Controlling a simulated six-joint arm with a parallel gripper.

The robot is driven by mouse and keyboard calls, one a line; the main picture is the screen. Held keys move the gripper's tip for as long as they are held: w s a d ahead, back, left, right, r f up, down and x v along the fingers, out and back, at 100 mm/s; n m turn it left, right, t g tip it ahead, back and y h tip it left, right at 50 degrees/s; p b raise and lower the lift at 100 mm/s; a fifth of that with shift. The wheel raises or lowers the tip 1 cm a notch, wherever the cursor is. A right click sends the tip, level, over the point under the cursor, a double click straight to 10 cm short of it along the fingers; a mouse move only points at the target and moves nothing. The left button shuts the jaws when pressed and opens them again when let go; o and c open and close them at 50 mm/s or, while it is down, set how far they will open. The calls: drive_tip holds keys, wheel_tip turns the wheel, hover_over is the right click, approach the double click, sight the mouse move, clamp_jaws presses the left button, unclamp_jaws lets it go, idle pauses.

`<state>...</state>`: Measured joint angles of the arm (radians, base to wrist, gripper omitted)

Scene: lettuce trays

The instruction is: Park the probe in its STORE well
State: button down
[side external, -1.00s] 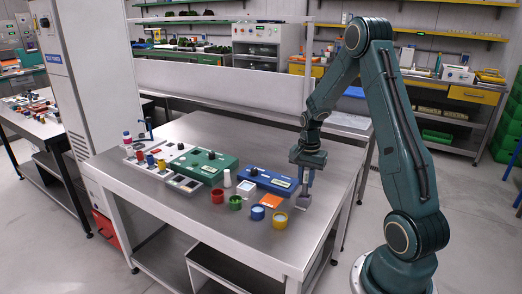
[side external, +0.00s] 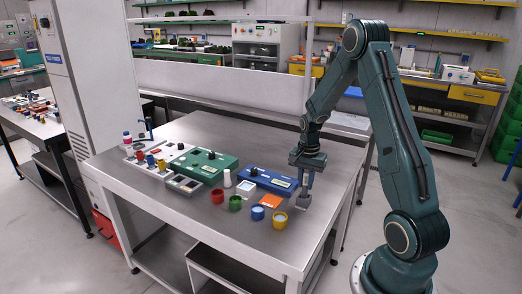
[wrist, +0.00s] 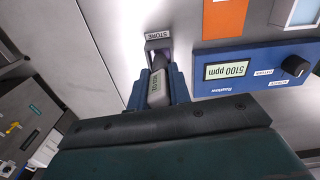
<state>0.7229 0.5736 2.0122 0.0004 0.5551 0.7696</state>
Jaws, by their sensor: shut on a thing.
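My gripper (wrist: 160,88) points down at the right front part of the bench, and it also shows in the side external view (side external: 306,184). Its blue fingers are shut on a grey probe (wrist: 158,90) with a dark lower end. The STORE well (wrist: 151,52) is a small grey block with a STORE label, right below the fingers; it also shows in the side external view (side external: 303,203). The probe's dark end is at the well's opening, lined up with it. I cannot tell how deep it sits, as the fingers hide part of it.
A blue meter (wrist: 262,70) reading 5100 ppm stands beside the well. A green unit (side external: 203,165) stands further left. The bench's right edge is near the well.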

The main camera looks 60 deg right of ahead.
sight(307, 172)
drive_tip(key=shift+f, duration=1.4)
idle(0.4)
drive_tip(key=c, duration=1.2)
unclamp_jaws()
drive_tip(key=shift+r, duration=0.2)
drive_tip(key=shift+r, duration=3.55)
wheel_tip(307, 172, up, 9)
